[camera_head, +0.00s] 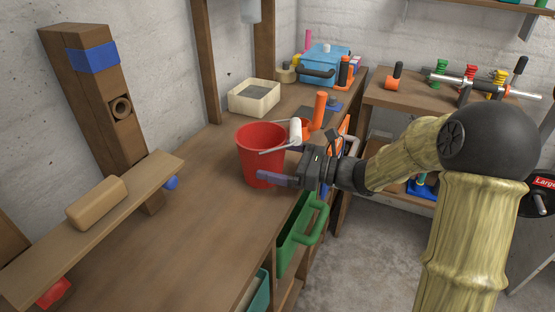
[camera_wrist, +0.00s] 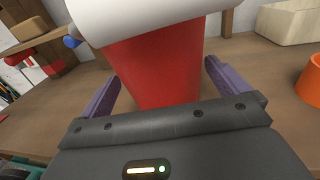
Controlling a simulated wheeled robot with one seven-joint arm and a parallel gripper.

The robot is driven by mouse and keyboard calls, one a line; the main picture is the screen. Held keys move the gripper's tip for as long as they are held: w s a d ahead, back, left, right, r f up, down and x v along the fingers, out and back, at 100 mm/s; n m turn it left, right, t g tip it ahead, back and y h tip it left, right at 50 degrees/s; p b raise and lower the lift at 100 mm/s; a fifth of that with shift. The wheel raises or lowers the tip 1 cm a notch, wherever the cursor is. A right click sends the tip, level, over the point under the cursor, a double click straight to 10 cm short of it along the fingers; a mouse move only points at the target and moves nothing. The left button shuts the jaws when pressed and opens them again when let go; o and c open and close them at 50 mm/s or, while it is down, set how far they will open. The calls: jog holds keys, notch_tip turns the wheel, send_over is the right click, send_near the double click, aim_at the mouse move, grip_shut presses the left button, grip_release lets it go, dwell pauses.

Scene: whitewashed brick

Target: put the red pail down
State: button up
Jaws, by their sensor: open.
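The red pail (camera_head: 259,158) stands upright on the wooden workbench (camera_head: 193,205), near its right edge. It has a thin handle with a white grip (camera_head: 295,132) on its right side. My gripper (camera_head: 272,164) is at the pail's right side, low down, with its purple fingers spread. In the wrist view the red pail (camera_wrist: 158,65) sits between the two open fingers (camera_wrist: 163,85), with visible gaps on both sides. The white grip crosses the top of that view. The far side of the pail is hidden.
A cream box (camera_head: 254,98) stands behind the pail, and an orange cylinder (camera_head: 319,110) is to its right. A plank with a wooden block (camera_head: 97,203) is at left. A green bin (camera_head: 298,235) sits below the bench edge. The front bench top is clear.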

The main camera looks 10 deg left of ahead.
jog(key=p+v, duration=0.1)
jog(key=v, duration=1.1)
jog(key=shift+p, duration=0.3)
jog(key=s+f+n+g+h, duration=0.5)
jog(key=s+f+n+h, duration=0.2)
jog(key=s+f, duration=0.25)
jog(key=s+d+f+n+t+h, duration=0.3)
jog(key=s+d+n+h, duration=0.2)
jog(key=d+n+h, duration=0.4)
jog(key=n+h, duration=0.1)
jog(key=n, duration=0.3)
jog(key=shift+d+t+h, duration=0.3)
jog(key=shift+t, duration=0.1)
jog(key=shift+s, duration=0.15)
